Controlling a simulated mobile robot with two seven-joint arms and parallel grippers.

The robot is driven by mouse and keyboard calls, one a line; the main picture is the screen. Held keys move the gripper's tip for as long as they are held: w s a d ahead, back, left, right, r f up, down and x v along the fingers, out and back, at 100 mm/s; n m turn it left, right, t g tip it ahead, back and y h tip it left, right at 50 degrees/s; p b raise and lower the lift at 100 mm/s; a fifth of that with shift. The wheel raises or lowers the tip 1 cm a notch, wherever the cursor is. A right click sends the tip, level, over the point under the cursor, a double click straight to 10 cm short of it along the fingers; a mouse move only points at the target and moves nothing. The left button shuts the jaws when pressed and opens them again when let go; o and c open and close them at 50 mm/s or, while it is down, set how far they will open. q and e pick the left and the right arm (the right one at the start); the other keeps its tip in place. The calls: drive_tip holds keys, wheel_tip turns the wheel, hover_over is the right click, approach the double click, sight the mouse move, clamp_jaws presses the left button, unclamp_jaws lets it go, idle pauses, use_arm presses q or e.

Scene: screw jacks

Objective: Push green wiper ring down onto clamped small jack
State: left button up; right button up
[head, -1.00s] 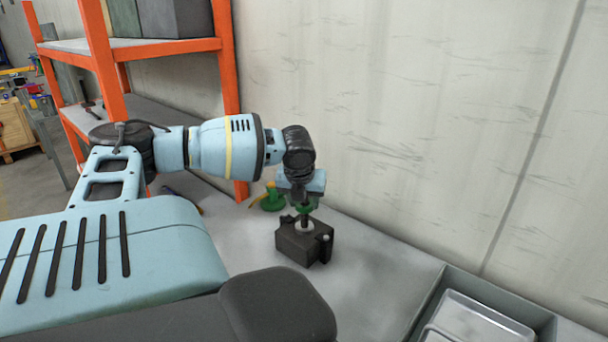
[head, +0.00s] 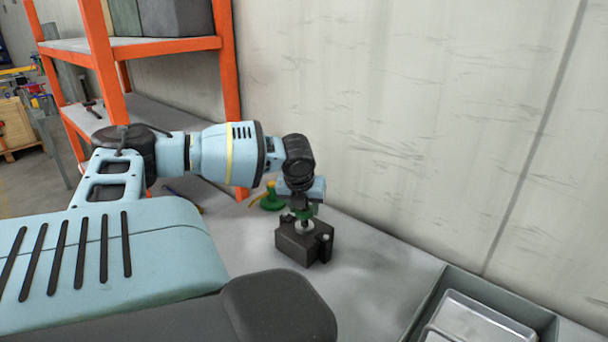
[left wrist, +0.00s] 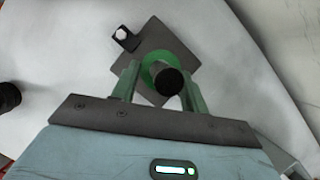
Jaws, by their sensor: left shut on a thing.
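The small jack stands upright in a dark clamp block (head: 303,246) on the grey bench. The green wiper ring (head: 306,211) is around the jack's upper part, just above the clamp. My left gripper (head: 304,207) points down from above and is shut on the ring. In the left wrist view the green ring (left wrist: 152,68) shows around the dark round top of the jack (left wrist: 168,82), between the two green fingers of my left gripper (left wrist: 157,86). The clamp block (left wrist: 158,48) lies beneath. Whether the ring is fully seated cannot be told. My right gripper is not in view.
Another green item (head: 271,199) stands on the bench behind the clamp. A grey bin (head: 440,290) with a metal tray (head: 475,318) is at the lower right. An orange-framed shelf (head: 232,95) and the wall bound the back.

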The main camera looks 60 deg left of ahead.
sight(303, 213)
use_arm(q)
drive_tip(key=shift+f, duration=0.95)
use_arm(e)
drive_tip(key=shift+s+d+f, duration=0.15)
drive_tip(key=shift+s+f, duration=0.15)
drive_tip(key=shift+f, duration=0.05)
use_arm(q)
drive_tip(key=shift+f+b, duration=0.4)
drive_tip(key=shift+f, duration=0.45)
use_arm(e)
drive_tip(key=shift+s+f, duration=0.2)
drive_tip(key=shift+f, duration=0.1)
use_arm(q)
drive_tip(key=o, duration=1.1)
drive_tip(key=shift+c, duration=0.2)
drive_tip(key=shift+o, duration=0.3)
drive_tip(key=p+v, duration=0.2)
drive_tip(key=v, duration=0.5)
drive_tip(key=shift+w+r+p, duration=0.1)
drive_tip(key=shift+w+p, duration=0.05)
drive_tip(key=shift+p, duration=0.2)
drive_tip(key=shift+s+d+r, duration=0.15)
drive_tip(key=shift+s+r, duration=0.1)
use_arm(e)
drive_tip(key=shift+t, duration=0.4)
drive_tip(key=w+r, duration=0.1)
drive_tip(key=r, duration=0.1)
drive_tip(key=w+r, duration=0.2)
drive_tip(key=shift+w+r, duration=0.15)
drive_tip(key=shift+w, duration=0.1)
